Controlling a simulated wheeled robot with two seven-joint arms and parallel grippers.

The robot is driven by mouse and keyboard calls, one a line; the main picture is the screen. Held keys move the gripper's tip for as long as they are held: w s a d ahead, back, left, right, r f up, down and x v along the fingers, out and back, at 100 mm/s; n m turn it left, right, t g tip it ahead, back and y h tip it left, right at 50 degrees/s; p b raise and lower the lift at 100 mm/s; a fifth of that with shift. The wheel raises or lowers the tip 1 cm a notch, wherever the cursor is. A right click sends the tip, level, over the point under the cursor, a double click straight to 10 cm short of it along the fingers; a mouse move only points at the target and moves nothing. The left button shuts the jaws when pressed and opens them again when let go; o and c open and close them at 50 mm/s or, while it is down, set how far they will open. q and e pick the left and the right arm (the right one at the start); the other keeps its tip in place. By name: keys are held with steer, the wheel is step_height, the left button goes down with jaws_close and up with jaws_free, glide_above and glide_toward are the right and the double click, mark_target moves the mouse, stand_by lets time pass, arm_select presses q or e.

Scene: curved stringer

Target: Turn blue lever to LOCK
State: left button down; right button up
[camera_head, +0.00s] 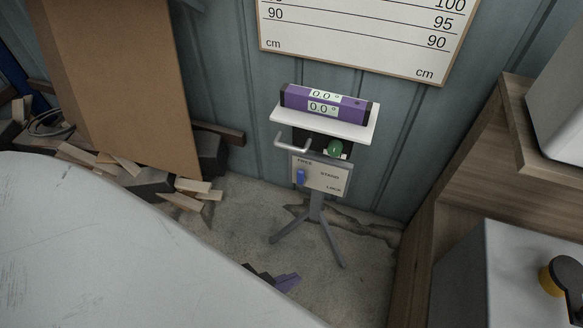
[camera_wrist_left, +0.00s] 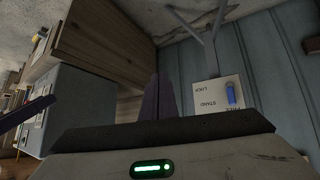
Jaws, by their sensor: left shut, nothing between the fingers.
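The blue lever (camera_head: 300,177) is on the pale label panel (camera_head: 322,178) of a small stand, just under the word FREE. STAND and LOCK are printed further right and lower. The lever also shows in the left wrist view (camera_wrist_left: 231,94), where the panel (camera_wrist_left: 205,94) appears upside down. My left gripper (camera_head: 286,281), with purple fingers, is low in the head view, below the stand and apart from the lever. Its fingers (camera_wrist_left: 160,98) are shut and empty. My right gripper is not seen in the head view.
The stand carries a white shelf (camera_head: 345,122) with a purple level (camera_head: 324,104) reading 0.0°, a bent grey handle (camera_head: 291,146) and a green ball (camera_head: 334,148). A wooden bench (camera_head: 480,150) and grey cabinet (camera_head: 475,270) stand right. Scrap wood (camera_head: 185,201) lies left.

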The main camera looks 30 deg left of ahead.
mark_target(301, 176)
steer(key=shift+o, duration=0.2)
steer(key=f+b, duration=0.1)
steer(key=b, duration=0.1)
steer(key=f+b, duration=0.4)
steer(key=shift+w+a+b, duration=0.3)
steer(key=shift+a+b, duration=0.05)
steer(key=shift+b, duration=0.05)
arm_select(q)
steer(key=w+a+f+n+t+h+b, duration=0.1)
steer(key=w+a+f+n+t+b, duration=0.45)
steer(key=w+a+n, duration=0.4)
steer(key=w+a+r+n+t+y+b, duration=0.1)
steer(key=w+a+n+t+b, duration=0.1)
steer(key=a+n, duration=0.3)
steer(key=w+a+r+n+t+y+b, duration=0.1)
steer(key=w+a+n+t+y+b, duration=0.1)
steer(key=a+n+b, duration=0.3)
steer(key=w+a, duration=0.1)
steer(key=a, duration=0.2)
steer(key=shift+w+y, duration=0.25)
steer(key=shift+y, duration=0.05)
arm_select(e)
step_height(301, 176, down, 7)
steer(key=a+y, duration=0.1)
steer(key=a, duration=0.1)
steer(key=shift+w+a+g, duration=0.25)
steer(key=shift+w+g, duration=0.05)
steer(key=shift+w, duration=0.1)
arm_select(q)
steer(key=shift+n, duration=0.25)
